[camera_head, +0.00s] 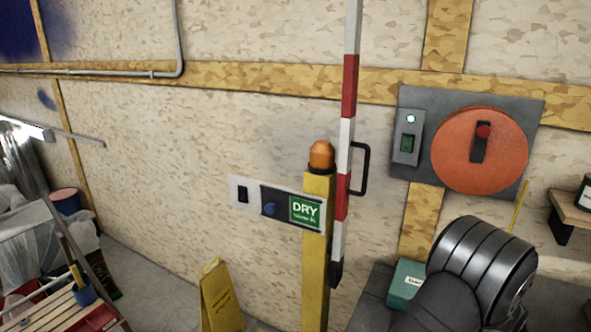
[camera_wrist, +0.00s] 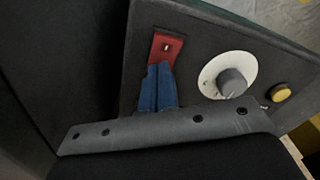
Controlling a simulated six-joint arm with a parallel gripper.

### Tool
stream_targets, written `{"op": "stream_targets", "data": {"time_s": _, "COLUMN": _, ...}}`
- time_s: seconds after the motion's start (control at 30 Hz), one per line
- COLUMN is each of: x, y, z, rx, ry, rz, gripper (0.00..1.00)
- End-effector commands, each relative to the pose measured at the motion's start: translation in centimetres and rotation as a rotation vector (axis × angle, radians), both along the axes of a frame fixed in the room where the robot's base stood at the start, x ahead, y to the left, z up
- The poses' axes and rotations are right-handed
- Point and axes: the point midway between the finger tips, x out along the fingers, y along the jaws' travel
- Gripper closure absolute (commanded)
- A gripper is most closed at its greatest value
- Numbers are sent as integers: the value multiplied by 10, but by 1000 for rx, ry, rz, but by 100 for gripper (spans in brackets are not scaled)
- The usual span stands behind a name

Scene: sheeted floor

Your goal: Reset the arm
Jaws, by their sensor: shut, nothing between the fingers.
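My gripper (camera_wrist: 159,67) shows in the wrist view as two blue fingers side by side, shut with nothing between them. The fingertips are at the lower edge of a red plate with a small switch (camera_wrist: 166,47) on a dark panel (camera_wrist: 205,38). I cannot tell whether they touch it. In the head view my dark arm link fills the lower right, and the gripper is out of sight.
Beside the fingers, the panel has a white dial with a grey knob (camera_wrist: 232,82) and a yellow button (camera_wrist: 281,92). The head view shows a yellow post (camera_head: 316,250), striped barrier pole (camera_head: 346,130), red rotary switch (camera_head: 480,150), yellow floor sign (camera_head: 220,297) and wooden rack (camera_head: 60,305).

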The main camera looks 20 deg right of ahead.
Motion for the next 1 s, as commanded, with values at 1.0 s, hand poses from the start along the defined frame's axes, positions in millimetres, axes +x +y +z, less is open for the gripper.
{"op": "stream_targets", "data": {"time_s": 1.0, "x": 0, "y": 1, "z": -6, "rx": 4, "ry": 1, "rz": 0, "gripper": 100}}
